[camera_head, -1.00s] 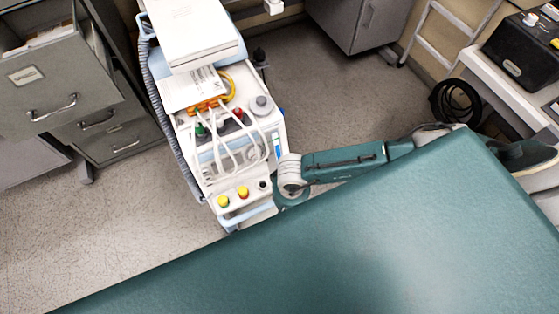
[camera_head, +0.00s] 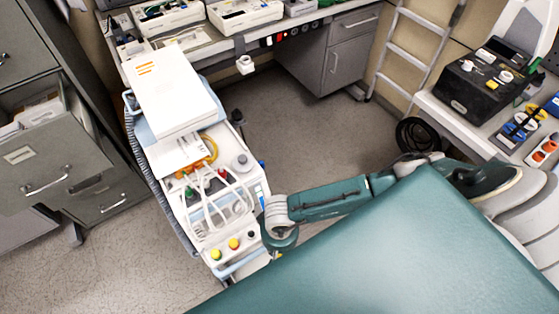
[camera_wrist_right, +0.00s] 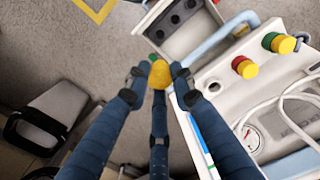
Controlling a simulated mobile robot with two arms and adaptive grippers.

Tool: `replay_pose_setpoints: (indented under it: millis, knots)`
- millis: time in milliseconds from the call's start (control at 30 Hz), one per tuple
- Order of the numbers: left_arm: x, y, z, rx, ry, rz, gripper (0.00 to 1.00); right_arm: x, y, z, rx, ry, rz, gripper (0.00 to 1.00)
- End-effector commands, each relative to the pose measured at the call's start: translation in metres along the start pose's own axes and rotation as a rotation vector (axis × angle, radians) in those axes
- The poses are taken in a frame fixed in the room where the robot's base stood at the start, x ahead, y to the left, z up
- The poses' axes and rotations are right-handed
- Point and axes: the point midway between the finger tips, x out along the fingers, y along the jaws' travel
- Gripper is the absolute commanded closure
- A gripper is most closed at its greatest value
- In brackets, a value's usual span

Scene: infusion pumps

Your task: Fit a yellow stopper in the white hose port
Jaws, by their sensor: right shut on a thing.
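In the right wrist view my right gripper (camera_wrist_right: 159,74) is shut on a yellow stopper (camera_wrist_right: 160,76), with a bit of green just past it. The white pump cart (camera_head: 215,236) is in front of me; in the wrist view its panel (camera_wrist_right: 225,85) is right of the gripper, apart from the stopper. Two yellow-topped pieces stand on the panel, one with a green base (camera_wrist_right: 277,43) and one with a red base (camera_wrist_right: 243,67). A dark round port (camera_head: 251,234) is beside them. I cannot tell which opening is the white hose port. My left gripper is out of view.
White hoses (camera_head: 228,190) loop over the cart top. Grey filing cabinets (camera_head: 70,170) stand at left. A desk with devices (camera_head: 225,45) is behind, and a black device (camera_head: 488,80) is on the right bench. Speckled floor (camera_head: 295,135) is open behind the arm.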

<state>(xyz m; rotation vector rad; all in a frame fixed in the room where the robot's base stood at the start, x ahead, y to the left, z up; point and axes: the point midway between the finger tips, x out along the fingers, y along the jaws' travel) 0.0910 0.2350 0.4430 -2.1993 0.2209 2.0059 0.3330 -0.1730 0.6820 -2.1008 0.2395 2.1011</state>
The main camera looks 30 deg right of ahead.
Motion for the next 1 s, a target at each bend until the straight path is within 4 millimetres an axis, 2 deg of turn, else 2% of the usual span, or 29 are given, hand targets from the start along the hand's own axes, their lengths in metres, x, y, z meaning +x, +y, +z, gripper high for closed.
replay_pose_setpoints:
  millis: [33, 100, 200, 1000]
  knots:
    - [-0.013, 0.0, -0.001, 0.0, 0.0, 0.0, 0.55, -0.013, 0.0, 0.0, 0.0, 0.0, 0.0, 0.88]
    - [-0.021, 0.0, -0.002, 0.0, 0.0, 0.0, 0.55, -0.021, 0.0, 0.0, 0.0, 0.0, 0.0, 0.88]
    - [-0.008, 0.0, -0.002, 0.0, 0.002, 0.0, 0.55, -0.013, -0.007, -0.012, 0.001, 0.003, -0.001, 0.88]
    - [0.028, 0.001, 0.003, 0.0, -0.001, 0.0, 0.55, -0.012, -0.056, -0.095, 0.002, 0.002, -0.001, 0.88]
